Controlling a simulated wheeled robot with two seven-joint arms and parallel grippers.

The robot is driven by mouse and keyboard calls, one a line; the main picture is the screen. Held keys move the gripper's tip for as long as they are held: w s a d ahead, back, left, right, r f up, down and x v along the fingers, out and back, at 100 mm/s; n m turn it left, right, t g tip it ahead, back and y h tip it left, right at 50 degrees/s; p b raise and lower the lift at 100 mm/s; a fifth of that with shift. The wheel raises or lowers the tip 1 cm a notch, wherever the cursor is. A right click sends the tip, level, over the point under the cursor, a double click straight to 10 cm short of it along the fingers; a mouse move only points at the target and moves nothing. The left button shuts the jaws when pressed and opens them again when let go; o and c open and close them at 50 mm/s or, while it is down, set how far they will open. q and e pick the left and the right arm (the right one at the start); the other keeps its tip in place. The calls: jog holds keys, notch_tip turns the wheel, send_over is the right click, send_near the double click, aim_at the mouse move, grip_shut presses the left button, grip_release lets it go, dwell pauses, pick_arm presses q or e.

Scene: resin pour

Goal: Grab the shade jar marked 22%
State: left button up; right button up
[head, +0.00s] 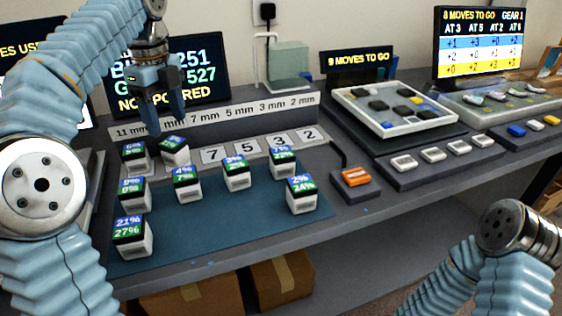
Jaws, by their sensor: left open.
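The jar whose lower label line seems to read 22% (283,161) stands at the back right of the blue mat (230,222); its small print is hard to read. It is a white cube-like jar with a dark top and a blue and green label. My left gripper (165,116) is open, pointing down above the back left of the mat, well left of that jar. Just below its fingers is another jar (174,150), sitting at an angle; its label is unclear. My right arm shows at the lower right, but its gripper is out of view.
Other similar jars stand around, including one marked 21% and 27% (130,237) and one marked 2% and 24% (301,196). A numbered strip (245,152) runs behind them. An orange-topped switch (356,178) stands right of the mat. The mat's front middle is clear.

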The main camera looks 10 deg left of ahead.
pick_arm(q)
jog(key=shift+o, duration=1.4)
jog(key=shift+d, duration=0.25)
jog(key=w+d+r+n+t+h, duration=0.15)
jog(key=d+n, duration=0.25)
jog(key=d, duration=0.4)
jog(key=n+h+b, duration=0.2)
jog(key=n, duration=0.2)
send_near(282, 152)
jog(key=shift+t+h, duration=0.25)
jog(key=x, duration=0.2)
jog(key=b+x, duration=0.1)
jog(key=x, duration=0.2)
jog(key=shift+s+f, duration=0.35)
jog(key=shift+f, duration=0.15)
jog(key=shift+w+b+x, duration=0.1)
jog(key=shift+b+x, duration=0.2)
jog(key=shift+x, duration=1.25)
jog(key=shift+w+b+x, duration=0.15)
jog(key=shift+b+x, duration=0.15)
jog(key=shift+x, duration=1.25)
